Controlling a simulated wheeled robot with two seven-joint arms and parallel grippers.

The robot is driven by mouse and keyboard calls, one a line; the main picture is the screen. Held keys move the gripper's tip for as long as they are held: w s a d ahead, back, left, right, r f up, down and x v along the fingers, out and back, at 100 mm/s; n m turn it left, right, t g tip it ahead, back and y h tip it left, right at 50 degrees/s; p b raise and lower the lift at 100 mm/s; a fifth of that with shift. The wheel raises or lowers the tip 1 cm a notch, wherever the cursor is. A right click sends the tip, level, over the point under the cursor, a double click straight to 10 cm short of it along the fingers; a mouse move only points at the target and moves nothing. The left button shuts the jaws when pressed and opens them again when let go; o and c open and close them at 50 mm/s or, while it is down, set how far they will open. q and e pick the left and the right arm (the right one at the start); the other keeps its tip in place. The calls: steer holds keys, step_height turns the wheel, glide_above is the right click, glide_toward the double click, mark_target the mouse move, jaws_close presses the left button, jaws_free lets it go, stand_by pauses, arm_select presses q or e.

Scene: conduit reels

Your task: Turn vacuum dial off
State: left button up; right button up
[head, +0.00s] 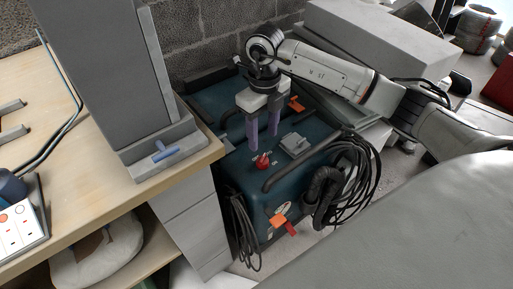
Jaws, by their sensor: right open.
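The vacuum (233,186) is a dark teal boxy machine on the floor beside the workbench. Its dial is a small red knob (262,161) on the top face, with small markings around it too small to read. My right gripper (262,149) comes in from the upper right and points down over the vacuum, with two purple fingers spread apart and nothing between them. Its fingertips are just behind the red dial in the picture; I cannot tell whether they touch the top face. My left gripper is not in view.
A wooden workbench (80,205) with a grey upright unit (115,75) stands at the left. Black coiled hose and cable (352,180) hang at the vacuum's right side. A grey block (375,38) lies behind my right arm. A block wall (205,40) is at the back.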

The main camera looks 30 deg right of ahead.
mark_target(263, 157)
steer(key=f+b, duration=0.1)
steer(key=f, duration=0.3)
steer(key=f+b, duration=0.1)
steer(key=f, duration=0.3)
steer(key=shift+s+a+f, duration=0.1)
steer(key=shift+s+f, duration=0.1)
steer(key=shift+f, duration=0.2)
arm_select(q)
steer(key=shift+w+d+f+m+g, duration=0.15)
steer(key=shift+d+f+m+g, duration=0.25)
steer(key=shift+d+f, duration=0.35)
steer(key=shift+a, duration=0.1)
arm_select(e)
steer(key=c, duration=1)
steer(key=shift+c, duration=0.2)
